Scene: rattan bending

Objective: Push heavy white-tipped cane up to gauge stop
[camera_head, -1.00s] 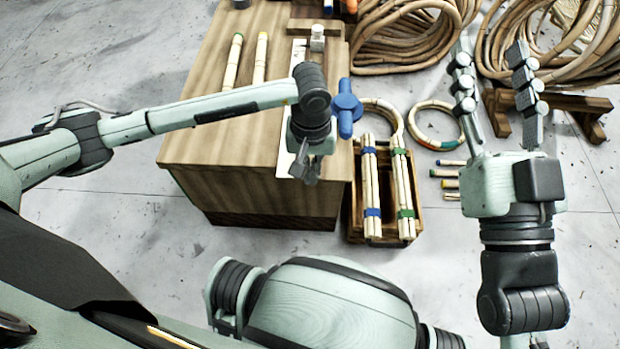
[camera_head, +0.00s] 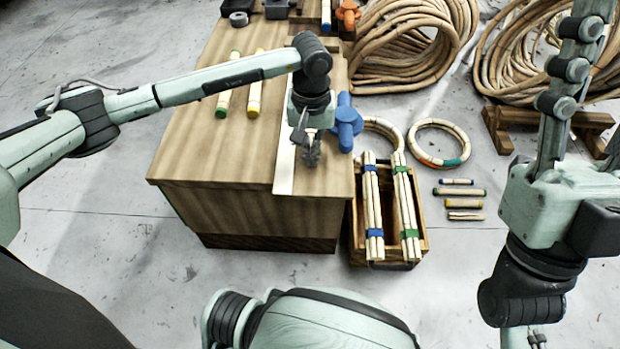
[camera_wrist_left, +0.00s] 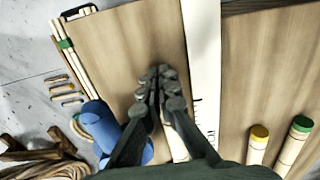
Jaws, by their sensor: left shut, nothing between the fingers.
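A pale cane (camera_wrist_left: 175,146) shows partly below my left fingers in the left wrist view, beside a white marked gauge strip (camera_wrist_left: 203,60); its tip colour is hidden. The strip's near part (camera_head: 285,172) runs to the table's front edge in the head view. The gauge stop is not identifiable; my left arm covers the strip's far part. My left gripper (camera_head: 308,150) is shut and empty, pointing down over the front of the table, just right of the strip; it also shows in the left wrist view (camera_wrist_left: 160,77).
A blue object (camera_head: 346,122) stands close right of my left gripper. Green-tipped (camera_head: 230,85) and yellow-tipped (camera_head: 255,83) canes lie on the table (camera_head: 220,145). A crate (camera_head: 422,238) with tied bundles is right of the table. Rattan coils (camera_head: 410,45) lie behind.

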